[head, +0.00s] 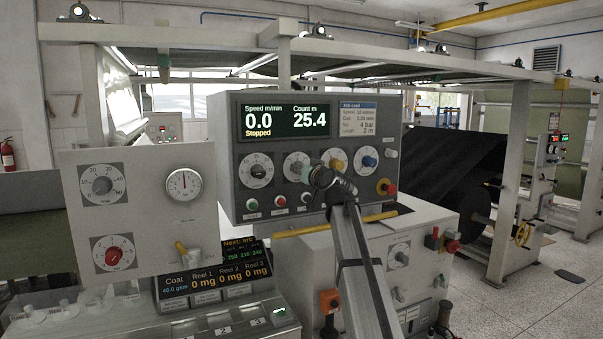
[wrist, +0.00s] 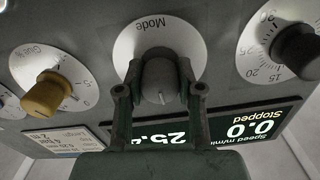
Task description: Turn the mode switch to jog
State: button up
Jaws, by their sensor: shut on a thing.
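The mode switch (wrist: 161,92) is a dark grey knob on a white round plate marked "Mode" in the wrist view, which shows the panel upside down. A pale pointer line shows on the knob. My gripper (wrist: 160,76) has one finger on each side of the knob and is shut on it. In the head view my gripper (head: 309,176) reaches the console from the lower right and covers part of the mode plate (head: 291,160). The position labels, including jog, are hidden or unreadable.
The console screen (head: 264,120) reads 0.0, Stopped. A speed dial (head: 256,170) is left of the mode switch; a yellow knob (head: 336,163), blue knob (head: 369,161) and red stop button (head: 389,189) are right. Small buttons (head: 279,200) lie below. A white gauge panel (head: 140,215) stands left.

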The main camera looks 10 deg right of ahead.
jog(key=shift+f+b, duration=0.2)
jog(key=shift+b, duration=0.3)
jog(key=n+b, duration=0.3)
jog(key=b, duration=0.4)
jog(key=shift+w+f+b, duration=0.15)
jog(key=shift+b, duration=0.25)
jog(key=n+b, duration=0.4)
jog(key=b, duration=0.2)
jog(key=shift+r, duration=0.2)
jog(key=shift+r+n+b, duration=0.15)
jog(key=shift+n+b, duration=0.65)
jog(key=shift+b, duration=0.2)
jog(key=shift+r, duration=0.1)
jog(key=o, duration=1.2)
